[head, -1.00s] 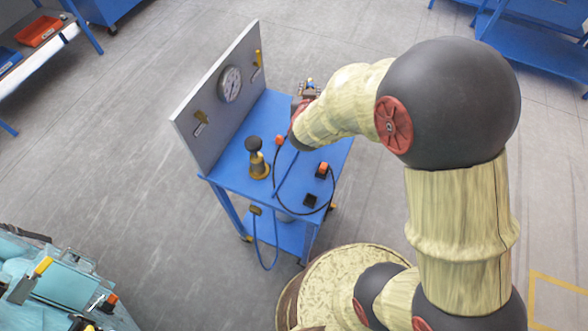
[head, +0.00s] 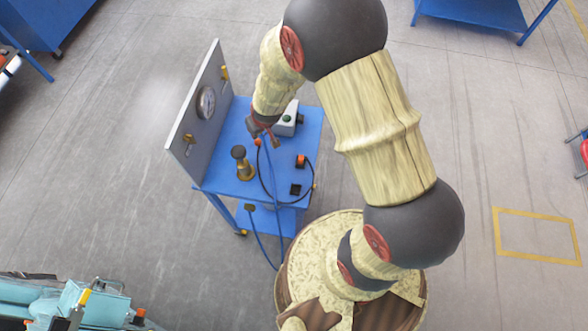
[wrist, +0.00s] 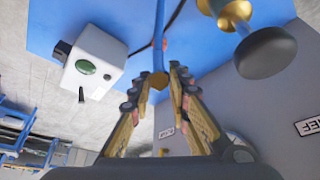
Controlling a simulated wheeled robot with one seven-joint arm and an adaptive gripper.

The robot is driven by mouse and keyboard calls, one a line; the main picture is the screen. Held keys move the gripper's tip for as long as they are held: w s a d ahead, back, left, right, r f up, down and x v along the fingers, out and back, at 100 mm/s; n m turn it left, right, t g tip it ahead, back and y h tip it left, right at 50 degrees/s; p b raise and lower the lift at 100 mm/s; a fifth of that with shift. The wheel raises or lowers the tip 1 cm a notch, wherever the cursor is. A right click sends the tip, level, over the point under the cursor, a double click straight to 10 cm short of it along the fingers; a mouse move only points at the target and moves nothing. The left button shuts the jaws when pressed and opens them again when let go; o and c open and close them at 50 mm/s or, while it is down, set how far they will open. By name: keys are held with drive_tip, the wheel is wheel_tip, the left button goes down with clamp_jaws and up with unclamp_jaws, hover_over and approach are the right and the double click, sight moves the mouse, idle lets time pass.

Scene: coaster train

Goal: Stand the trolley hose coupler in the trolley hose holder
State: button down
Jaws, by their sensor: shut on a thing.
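My gripper (head: 264,131) is over the back part of the blue trolley top. In the wrist view its fingers (wrist: 163,76) are shut around a small brass-coloured end (wrist: 158,81) on a blue hose (wrist: 158,48), which looks like the trolley hose coupler. In the head view the coupler is hidden by my gripper. The blue hose (head: 276,187) runs forward across the trolley. A small black square fitting (head: 295,190) is near the trolley's front right, and a dark bracket (head: 249,208) is at its front edge. I cannot tell which one is the hose holder.
A brass post with a black knob (head: 239,153) stands at the left of the trolley top. A white box with a green button (wrist: 98,62) is at the back right. An orange-capped plug (head: 300,161) has a black cable. A grey panel with a gauge (head: 206,102) borders the left side.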

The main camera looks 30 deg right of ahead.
drive_tip(key=s+d+f+n+g+h+p, duration=0.1)
drive_tip(key=s+g, duration=0.3)
drive_tip(key=s, duration=0.5)
drive_tip(key=s+d+f+n+g+h+p, duration=0.1)
drive_tip(key=s+d+n+g+p, duration=0.1)
drive_tip(key=s, duration=0.8)
drive_tip(key=shift+s+d+g, duration=0.25)
drive_tip(key=shift+d+g, duration=0.4)
drive_tip(key=shift+g, duration=0.35)
drive_tip(key=shift+r, duration=0.15)
drive_tip(key=shift+f+b, duration=1.15)
drive_tip(key=shift+f, duration=0.8)
drive_tip(key=shift+f+b, duration=1.05)
drive_tip(key=shift+f, duration=0.55)
drive_tip(key=c, duration=1.6)
unclamp_jaws()
